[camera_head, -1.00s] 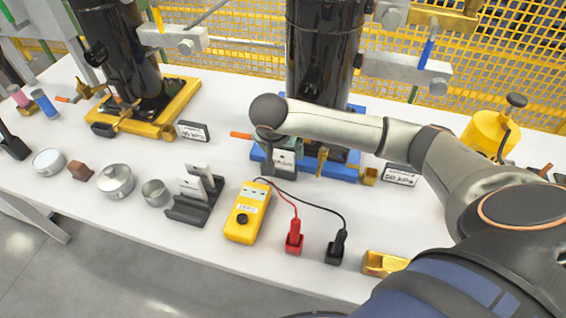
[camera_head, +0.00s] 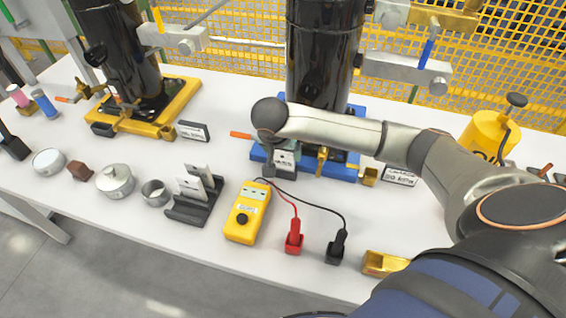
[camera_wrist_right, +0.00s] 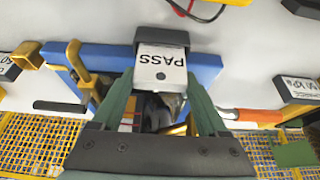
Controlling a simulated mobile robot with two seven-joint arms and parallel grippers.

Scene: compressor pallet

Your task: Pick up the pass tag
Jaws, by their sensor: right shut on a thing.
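The pass tag (camera_wrist_right: 161,72) is a white plate marked PASS with a small dark hole, seen upside down in the right wrist view. In the head view the tag (camera_head: 284,159) is a small white patch in front of the blue base (camera_head: 347,170). My right gripper (camera_wrist_right: 160,85) is shut on the tag, with one green finger at each side. In the head view this gripper (camera_head: 272,150) is small and partly hidden by its wrist. A dark block (camera_wrist_right: 161,37) is against the tag's far edge; I cannot tell whether the tag sits in it. My left gripper is not in view.
A black cylinder (camera_head: 322,60) stands on the blue base behind the gripper. An orange-handled lever (camera_wrist_right: 257,116) is close beside one finger. A yellow meter (camera_head: 246,212) with leads and a dark rack (camera_head: 190,214) holding white tags stand nearer the table's front edge.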

